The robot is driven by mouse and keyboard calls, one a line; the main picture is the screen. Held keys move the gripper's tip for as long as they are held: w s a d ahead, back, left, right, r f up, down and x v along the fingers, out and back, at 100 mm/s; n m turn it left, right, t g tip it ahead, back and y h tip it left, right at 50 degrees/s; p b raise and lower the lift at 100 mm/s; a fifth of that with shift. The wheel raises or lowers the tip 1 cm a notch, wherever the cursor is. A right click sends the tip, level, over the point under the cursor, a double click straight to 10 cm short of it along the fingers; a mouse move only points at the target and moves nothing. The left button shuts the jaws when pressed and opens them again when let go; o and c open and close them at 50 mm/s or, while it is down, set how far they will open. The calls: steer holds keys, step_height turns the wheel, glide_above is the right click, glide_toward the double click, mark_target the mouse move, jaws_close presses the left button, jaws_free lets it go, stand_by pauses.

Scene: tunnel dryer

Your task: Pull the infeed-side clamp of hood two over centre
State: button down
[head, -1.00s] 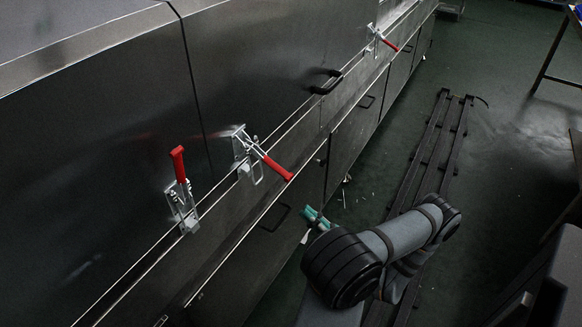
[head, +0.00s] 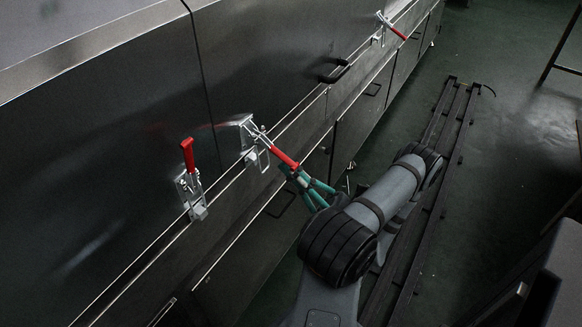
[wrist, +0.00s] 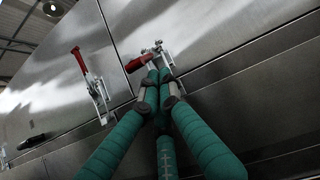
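A toggle clamp (head: 249,138) on the steel hood side, right of the panel seam, has its red handle (head: 284,157) sloping outward and down to the right. No label shows which hood or side it is. In the wrist view its red handle (wrist: 138,63) is partly hidden by my fingers. My teal-fingered gripper (head: 288,172) is at the outer end of this handle. In the wrist view my gripper's (wrist: 158,82) fingertips are close together over the clamp; whether they are closed around the handle cannot be told. A second clamp (head: 190,185), left of the seam, has its red handle upright.
A third clamp (head: 382,35) with an outward-sloping red handle is farther along the hood. A black pull handle (head: 333,74) lies between it and the middle clamp. Lower cabinet doors run below the ledge. A dark floor rail (head: 433,170) runs along open green floor.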

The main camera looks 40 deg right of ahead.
steer(key=shift+s+r, duration=0.1)
stand_by(0.3)
steer(key=shift+s+d+r+p, duration=0.15)
steer(key=shift+r+p, duration=0.2)
steer(key=shift+p, duration=0.5)
steer(key=shift+s+h+p, duration=0.1)
steer(key=shift+h+p, duration=0.2)
steer(key=shift+r+g+p, duration=0.15)
steer(key=shift+g+p, duration=0.25)
